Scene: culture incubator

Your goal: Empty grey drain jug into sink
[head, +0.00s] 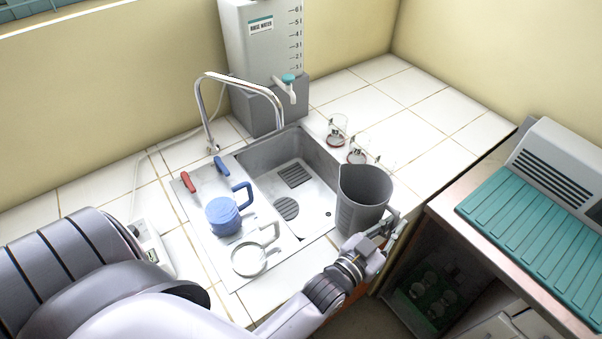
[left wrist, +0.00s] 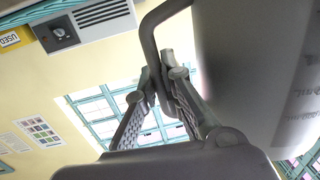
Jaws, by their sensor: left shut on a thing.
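The grey drain jug (head: 362,198) is at the right front corner of the sink in the head view, open end up and close to upright. My left gripper (head: 386,226) is at its right side, shut on its handle. In the left wrist view the jug's grey wall (left wrist: 245,60) fills the upper right, and its handle (left wrist: 150,42) runs between the fingers of my left gripper (left wrist: 170,75). The sink (head: 312,200) is a metal basin with a dark drain grate, left of the jug. The jug's inside is mostly in shadow, so its contents cannot be told. My right gripper is not in view.
A chrome tap (head: 240,80) arches over the sink's back left. A blue jug (head: 224,214) and a clear jug (head: 249,259) stand on the drainboard. A rinse water tank (head: 262,45) stands behind.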

